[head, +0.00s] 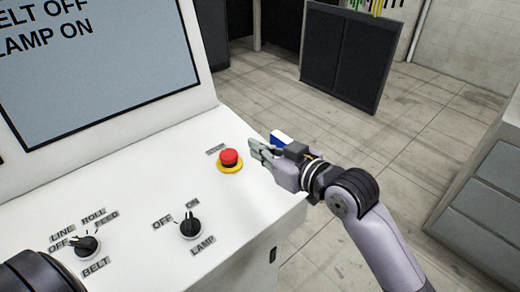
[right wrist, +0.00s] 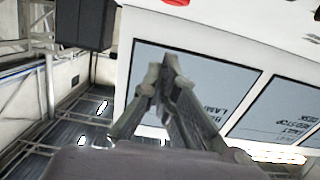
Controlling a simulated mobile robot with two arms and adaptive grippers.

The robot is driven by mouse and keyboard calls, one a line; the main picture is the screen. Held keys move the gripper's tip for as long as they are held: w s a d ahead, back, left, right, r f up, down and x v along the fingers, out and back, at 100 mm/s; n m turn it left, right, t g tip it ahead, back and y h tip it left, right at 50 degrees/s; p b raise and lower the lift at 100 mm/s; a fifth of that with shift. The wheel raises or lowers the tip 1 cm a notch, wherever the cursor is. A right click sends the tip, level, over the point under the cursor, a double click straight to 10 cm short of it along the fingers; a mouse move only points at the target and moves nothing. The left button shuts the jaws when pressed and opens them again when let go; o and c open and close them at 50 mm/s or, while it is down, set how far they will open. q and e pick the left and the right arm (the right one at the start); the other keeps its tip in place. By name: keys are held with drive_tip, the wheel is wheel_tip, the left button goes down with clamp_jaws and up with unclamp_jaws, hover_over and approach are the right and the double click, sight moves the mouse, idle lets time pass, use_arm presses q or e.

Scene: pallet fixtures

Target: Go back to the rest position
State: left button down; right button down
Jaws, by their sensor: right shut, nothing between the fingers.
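My right gripper (head: 256,152) is shut and empty. It is over the right edge of the white console (head: 135,190), just right of the red stop button (head: 229,157) on its yellow ring. In the right wrist view the fingertips (right wrist: 166,72) meet, with nothing between them. I cannot tell from the head view whether they touch the console. A dark part of my left arm shows at the bottom left; the left gripper is out of view.
The belt knob (head: 87,246) points toward OFF, the lamp knob (head: 190,227) toward ON. The screen (head: 100,80) reads "BELT OFF" and "LAMP ON". A dark cabinet (head: 345,55) stands behind, a grey unit (head: 480,200) at right. Tiled floor (head: 420,130) between them is clear.

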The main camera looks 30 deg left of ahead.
idle(0.5)
drive_tip(key=s+d+f+m+t+h, duration=0.1)
drive_tip(key=s+d+f+m+h, duration=0.25)
drive_tip(key=d+f, duration=0.65)
drive_tip(key=s+d+f+m+h, duration=0.2)
drive_tip(key=d+f+m+h, duration=0.2)
drive_tip(key=d+f, duration=0.65)
drive_tip(key=s+d+f+m+g+h, duration=0.2)
drive_tip(key=s+d+f+h, duration=0.15)
drive_tip(key=s+d, duration=0.65)
drive_tip(key=s+d+f+m+g+h, duration=0.2)
drive_tip(key=s+d+f+h, duration=0.15)
drive_tip(key=s+d, duration=0.6)
drive_tip(key=s+d+f+b+x, duration=0.1)
drive_tip(key=s+x, duration=0.1)
drive_tip(key=x, duration=1.1)
drive_tip(key=s+b+x, duration=0.1)
drive_tip(key=s+x, duration=0.2)
drive_tip(key=x, duration=1)
drive_tip(key=s+d+f+g+b, duration=0.2)
drive_tip(key=s+d+f, duration=0.1)
drive_tip(key=s+f, duration=1.4)
wheel_tip(320, 180, down, 4)
drive_tip(key=shift+d+f+b, duration=0.1)
drive_tip(key=shift+d+b, duration=0.05)
drive_tip(key=shift+b, duration=0.25)
